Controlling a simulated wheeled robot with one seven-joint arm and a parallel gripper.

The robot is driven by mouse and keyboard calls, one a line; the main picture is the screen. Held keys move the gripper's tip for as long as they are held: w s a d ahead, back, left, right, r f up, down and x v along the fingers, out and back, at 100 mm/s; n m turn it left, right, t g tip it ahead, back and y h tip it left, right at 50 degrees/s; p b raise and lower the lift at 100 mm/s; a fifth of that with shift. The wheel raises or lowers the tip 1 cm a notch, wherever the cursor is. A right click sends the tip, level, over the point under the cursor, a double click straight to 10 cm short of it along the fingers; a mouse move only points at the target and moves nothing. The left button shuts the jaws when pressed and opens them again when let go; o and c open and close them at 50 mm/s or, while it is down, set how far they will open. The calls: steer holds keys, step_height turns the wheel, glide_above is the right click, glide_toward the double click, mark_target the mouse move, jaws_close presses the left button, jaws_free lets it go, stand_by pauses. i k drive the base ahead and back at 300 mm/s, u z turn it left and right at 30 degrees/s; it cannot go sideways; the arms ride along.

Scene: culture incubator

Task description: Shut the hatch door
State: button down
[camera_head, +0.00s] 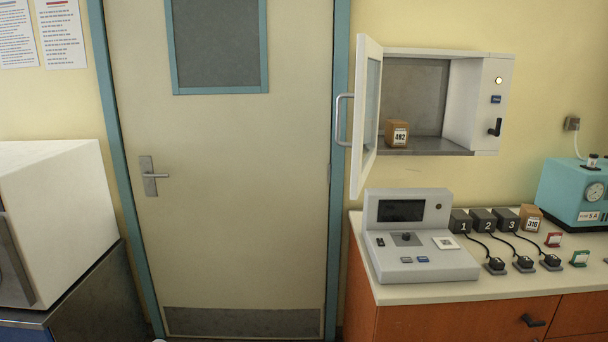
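The hatch (488,105) is a white wall-mounted cabinet above the counter at the right. Its door (368,110), white-framed with a glass pane, is hinged on the left and swung wide open towards me. A grey loop handle (341,120) sits on the door's left-facing side. A brown box labelled 492 (396,134) stands inside on the hatch floor, near the left. The right panel has a lit round lamp, a small blue label and a black lever (495,127).
Below the hatch, a counter (440,293) holds a grey console (415,240), numbered dark blocks (485,221) with cables, a box labelled 316 (530,217) and a teal device (572,195). A closed room door (225,200) is left of the hatch; a white appliance (60,215) stands far left.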

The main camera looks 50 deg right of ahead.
mark_target(370, 57)
steer(key=z, duration=0.3)
steer(key=i, duration=0.85)
steer(key=z, duration=0.65)
